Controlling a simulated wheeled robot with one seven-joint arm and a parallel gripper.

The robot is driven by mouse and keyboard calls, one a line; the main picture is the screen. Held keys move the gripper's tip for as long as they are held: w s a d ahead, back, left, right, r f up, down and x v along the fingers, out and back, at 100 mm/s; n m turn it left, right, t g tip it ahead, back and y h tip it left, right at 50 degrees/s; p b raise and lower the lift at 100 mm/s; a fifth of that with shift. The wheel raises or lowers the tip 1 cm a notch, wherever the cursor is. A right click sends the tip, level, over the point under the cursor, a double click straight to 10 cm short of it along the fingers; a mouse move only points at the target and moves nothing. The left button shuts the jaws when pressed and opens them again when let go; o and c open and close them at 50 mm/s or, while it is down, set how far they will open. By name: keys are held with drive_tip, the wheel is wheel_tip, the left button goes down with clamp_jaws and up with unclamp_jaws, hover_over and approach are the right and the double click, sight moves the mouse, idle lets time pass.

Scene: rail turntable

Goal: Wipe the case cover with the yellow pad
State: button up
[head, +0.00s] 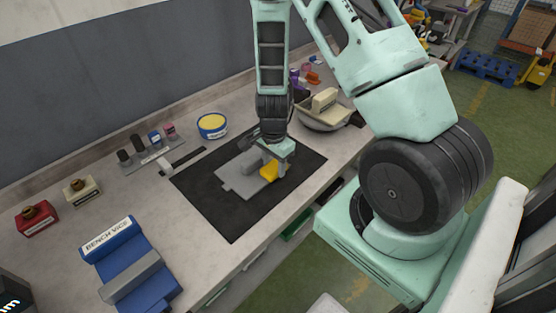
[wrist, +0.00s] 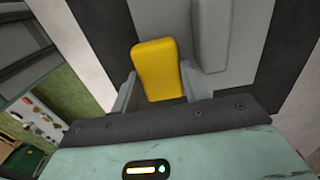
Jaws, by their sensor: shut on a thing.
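The yellow pad (head: 269,171) is in my gripper (head: 272,162), low over the right part of the grey case cover (head: 238,178). In the wrist view the yellow pad (wrist: 157,68) sits between the two fingers of my gripper (wrist: 160,92), which are shut on it. The case cover (wrist: 243,45) lies flat on a black mat (head: 205,203) and has a raised grey block on it, beside the pad. I cannot tell whether the pad touches the cover. My gripper hides part of the cover's right end.
A blue bench vice (head: 125,250) stands at the front left. A blue tub with yellow contents (head: 212,124) is behind the mat. A bowl (head: 324,116) holding a block is right of my gripper. A small rack (head: 148,160) stands at the back left. The mat's front left is clear.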

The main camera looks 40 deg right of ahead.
sight(266, 173)
drive_tip(key=shift+a, duration=0.25)
drive_tip(key=shift+s+a+p, duration=0.1)
drive_tip(key=shift+a+p, duration=0.2)
drive_tip(key=shift+a, duration=1.15)
drive_tip(key=shift+r, duration=0.15)
wheel_tip(266, 173, up, 8)
drive_tip(key=p, duration=0.6)
drive_tip(key=shift+f+p, duration=0.25)
drive_tip(key=shift+p, duration=0.1)
drive_tip(key=shift+f, duration=0.1)
